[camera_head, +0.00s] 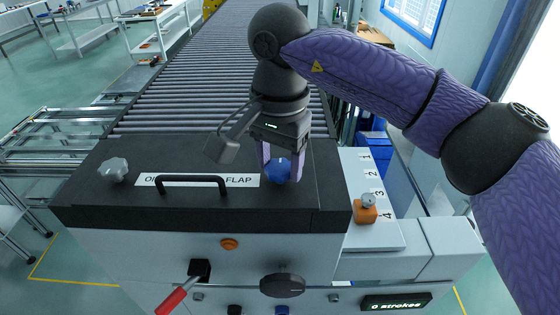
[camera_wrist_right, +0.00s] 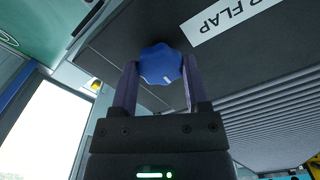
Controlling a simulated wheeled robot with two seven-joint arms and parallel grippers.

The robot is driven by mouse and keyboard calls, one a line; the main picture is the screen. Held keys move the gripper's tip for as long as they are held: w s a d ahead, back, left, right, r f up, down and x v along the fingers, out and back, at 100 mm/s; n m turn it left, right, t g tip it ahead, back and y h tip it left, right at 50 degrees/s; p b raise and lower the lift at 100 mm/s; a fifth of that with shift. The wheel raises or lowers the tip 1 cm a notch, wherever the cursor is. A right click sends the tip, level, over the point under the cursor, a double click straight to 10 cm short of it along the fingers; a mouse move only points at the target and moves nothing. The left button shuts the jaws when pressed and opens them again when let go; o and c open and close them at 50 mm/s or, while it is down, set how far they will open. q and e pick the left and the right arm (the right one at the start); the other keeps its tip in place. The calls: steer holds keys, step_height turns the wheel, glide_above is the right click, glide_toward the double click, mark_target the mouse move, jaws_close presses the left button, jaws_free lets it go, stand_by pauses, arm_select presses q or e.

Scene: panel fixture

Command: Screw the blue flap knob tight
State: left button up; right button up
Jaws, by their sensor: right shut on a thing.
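The blue flap knob (camera_head: 278,171) sits on the right part of the black flap (camera_head: 108,207), just right of the word FLAP. My right gripper (camera_head: 281,168) points down over it and is shut on it, one finger on each side. In the right wrist view the blue knob (camera_wrist_right: 160,64) shows between the fingertips of my right gripper (camera_wrist_right: 160,82), with a small white mark on its rim. How far the knob is screwed in cannot be seen. My left gripper is not in view.
A grey knob (camera_head: 113,169) and a black handle (camera_head: 193,181) stand on the flap. To the right is a plate numbered 1 to 4 with an orange slider (camera_head: 365,212). A red lever (camera_head: 172,301) and a black dial (camera_head: 282,286) are in front. A roller conveyor (camera_head: 215,75) lies behind.

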steer(key=m, duration=0.3)
steer(key=shift+m+b, duration=0.4)
steer(key=m, duration=0.4)
steer(key=shift+m+b, duration=0.3)
steer(key=shift+b, duration=0.1)
steer(key=m, duration=0.4)
steer(key=shift+b, duration=0.35)
steer(key=m, duration=0.5)
steer(key=shift+b, duration=0.35)
steer(key=m, duration=0.4)
steer(key=shift+m+b, duration=0.3)
steer(key=shift+b, duration=0.1)
steer(key=m+b, duration=0.1)
steer(key=m, duration=0.3)
steer(key=m+b, duration=0.1)
steer(key=m, duration=0.3)
steer(key=shift+m, duration=0.4)
steer(key=shift+r+m+b, duration=0.1)
steer(key=shift+m+b, duration=0.25)
steer(key=shift+m, duration=1.55)
